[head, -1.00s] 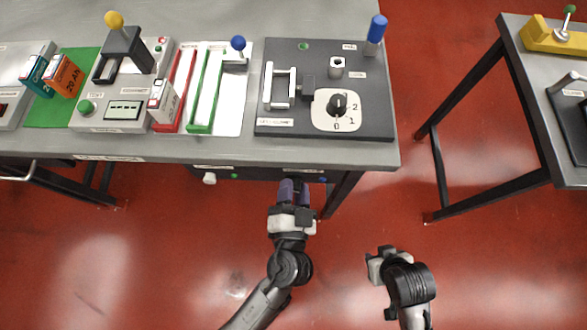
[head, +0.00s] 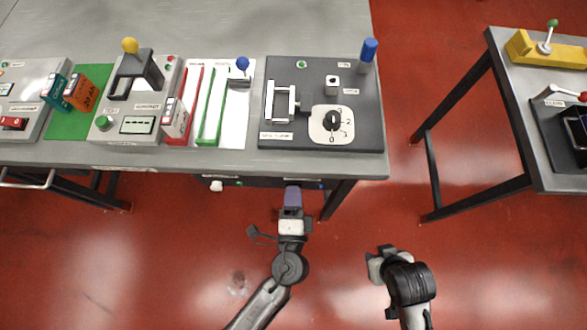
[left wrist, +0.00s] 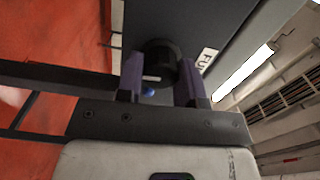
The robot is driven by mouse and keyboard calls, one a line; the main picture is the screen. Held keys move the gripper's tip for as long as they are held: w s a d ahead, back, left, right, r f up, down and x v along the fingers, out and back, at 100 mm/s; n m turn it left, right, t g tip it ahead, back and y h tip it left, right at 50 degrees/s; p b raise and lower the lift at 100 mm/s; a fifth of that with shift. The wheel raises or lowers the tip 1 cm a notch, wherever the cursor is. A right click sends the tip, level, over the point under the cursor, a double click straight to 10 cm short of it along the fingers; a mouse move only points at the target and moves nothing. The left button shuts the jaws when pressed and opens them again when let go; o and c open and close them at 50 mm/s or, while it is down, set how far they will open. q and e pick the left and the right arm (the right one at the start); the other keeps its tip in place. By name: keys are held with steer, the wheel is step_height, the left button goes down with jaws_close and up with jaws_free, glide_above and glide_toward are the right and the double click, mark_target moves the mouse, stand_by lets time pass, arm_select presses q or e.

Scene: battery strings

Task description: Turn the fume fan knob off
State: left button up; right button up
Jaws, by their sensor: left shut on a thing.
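A round black knob (left wrist: 160,62) sits on a dark panel (left wrist: 188,22) with a white label reading "FU…" in the left wrist view. My left gripper (left wrist: 162,84) has its two purple fingers on either side of the knob, shut on it. In the head view my left gripper (head: 293,196) is at the front of the table, just below its edge. The knob is hidden there by the table edge and the gripper. My right gripper (head: 375,262) is low on the right, away from the table; its jaw opening is unclear.
A dark panel (head: 290,75) with a numbered black dial (head: 332,121) and a blue-topped post (head: 368,55) stands on the table (head: 240,165) above my left gripper. A white knob (head: 216,186) is left under the edge. A second table (head: 510,120) is right; red floor between is clear.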

arm_select(q)
steer(key=shift+m, duration=0.6)
steer(key=o, duration=0.9)
steer(key=shift+s+a, duration=0.15)
steer(key=shift+s, duration=3.3)
steer(key=shift+s+a, duration=0.15)
steer(key=shift+s, duration=3.3)
